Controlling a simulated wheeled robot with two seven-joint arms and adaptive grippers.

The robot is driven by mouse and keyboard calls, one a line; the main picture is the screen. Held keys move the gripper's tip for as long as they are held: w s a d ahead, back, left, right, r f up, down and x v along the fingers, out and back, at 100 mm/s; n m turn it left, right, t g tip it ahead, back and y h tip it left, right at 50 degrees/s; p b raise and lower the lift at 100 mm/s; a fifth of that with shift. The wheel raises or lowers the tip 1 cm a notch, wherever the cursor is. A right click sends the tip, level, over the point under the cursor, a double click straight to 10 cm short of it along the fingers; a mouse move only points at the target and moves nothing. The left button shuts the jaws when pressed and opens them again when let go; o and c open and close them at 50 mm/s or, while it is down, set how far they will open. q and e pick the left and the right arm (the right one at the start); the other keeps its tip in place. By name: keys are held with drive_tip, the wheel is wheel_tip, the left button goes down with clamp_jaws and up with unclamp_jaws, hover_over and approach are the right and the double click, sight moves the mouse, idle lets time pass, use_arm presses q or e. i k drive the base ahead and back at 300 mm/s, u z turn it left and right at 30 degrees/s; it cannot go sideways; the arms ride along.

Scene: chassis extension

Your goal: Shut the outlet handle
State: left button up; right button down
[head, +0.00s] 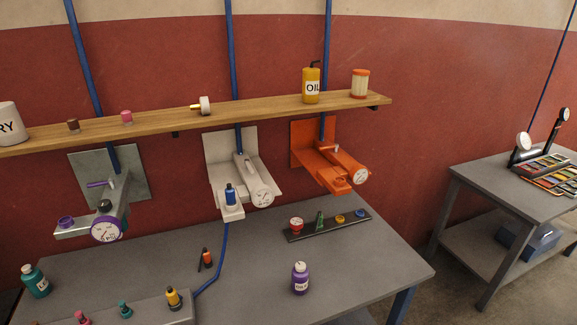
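Three gauge units are mounted on the red wall above the table; I cannot tell which bears the outlet handle. The grey left unit (118,205) has a purple lever (100,184) sticking out sideways and a purple-rimmed gauge (107,229). The white middle unit (243,172) has a pale lever (248,166) lying along its body, a gauge (262,196) and a blue bottle-like part (230,194). The orange right unit (335,165) has a small orange lever (328,147) on top and a gauge (361,176). Neither of my grippers is in view.
A wooden shelf (220,114) above the units holds an oil can (311,88) and a jar (359,84). The grey table (340,263) bears a dark rack (327,228), a purple bottle (300,279) and small bottles at front left. A side table (500,182) stands at right.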

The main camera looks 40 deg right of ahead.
sight(247, 162)
drive_tip(key=z, duration=0.8)
drive_tip(key=i, duration=0.35)
